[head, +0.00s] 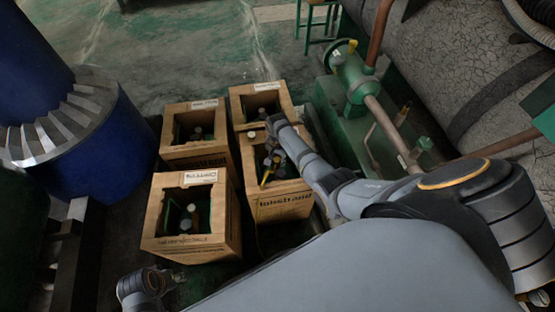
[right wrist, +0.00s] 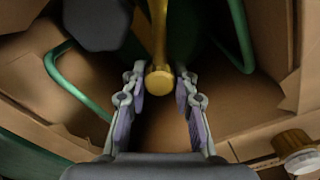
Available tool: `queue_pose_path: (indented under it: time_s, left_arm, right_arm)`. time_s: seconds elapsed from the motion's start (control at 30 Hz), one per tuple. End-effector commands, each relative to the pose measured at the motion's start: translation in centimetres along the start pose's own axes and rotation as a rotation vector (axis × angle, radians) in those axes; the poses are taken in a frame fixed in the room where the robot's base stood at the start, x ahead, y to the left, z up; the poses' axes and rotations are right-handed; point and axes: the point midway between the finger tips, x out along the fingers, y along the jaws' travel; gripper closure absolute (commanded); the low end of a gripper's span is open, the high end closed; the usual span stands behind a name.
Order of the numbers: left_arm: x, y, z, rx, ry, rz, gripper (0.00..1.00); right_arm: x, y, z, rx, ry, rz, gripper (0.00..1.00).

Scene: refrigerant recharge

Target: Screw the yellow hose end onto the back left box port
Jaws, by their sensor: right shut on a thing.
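My right gripper (head: 271,163) is over the opening of the front right box (head: 285,206). In the right wrist view its fingers (right wrist: 160,92) stand on either side of a yellow hose end (right wrist: 159,82) and are shut on it. A yellow piece (head: 265,178) shows below the gripper in the head view. The back left box (head: 195,153) is an open wooden crate, apart from the gripper. A dark cylinder top shows inside it, but its port is too small to make out. Part of my left arm shows at the lower left; its gripper (head: 172,277) is unclear.
The front left box (head: 190,246) and back right box (head: 240,103) are also open crates with cylinders inside. A blue column (head: 110,150) stands at the left. Green machinery (head: 352,75) and pipes stand at the right. Open floor lies behind the boxes.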

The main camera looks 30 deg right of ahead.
Motion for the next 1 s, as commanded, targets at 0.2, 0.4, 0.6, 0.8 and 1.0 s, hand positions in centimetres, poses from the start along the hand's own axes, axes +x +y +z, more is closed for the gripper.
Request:
queue_pose_path:
  time_s: [0.2,0.4,0.6,0.8,1.0]
  left_arm:
    - [0.3,0.0,0.0,0.0,0.0,0.0,0.6]
    - [-0.1,0.0,0.0,0.0,0.0,0.0,0.6]
    - [-1.1,0.0,-0.1,0.0,0.0,0.0,0.6]
    - [-1.1,0.0,-0.1,0.0,0.0,0.0,0.6]
    - [-1.1,0.0,-0.1,0.0,0.0,0.0,0.6]
  right_arm:
    - [0.4,0.0,0.0,0.0,0.0,-0.001,1.0]
    - [0.2,0.0,0.0,0.046,0.0,0.0,1.0]
    - [0.2,0.0,0.0,0.248,0.0,0.0,1.0]
    - [0.4,0.0,0.0,0.318,0.001,-0.001,1.0]
    - [0.3,0.0,0.0,0.323,0.001,-0.001,1.0]
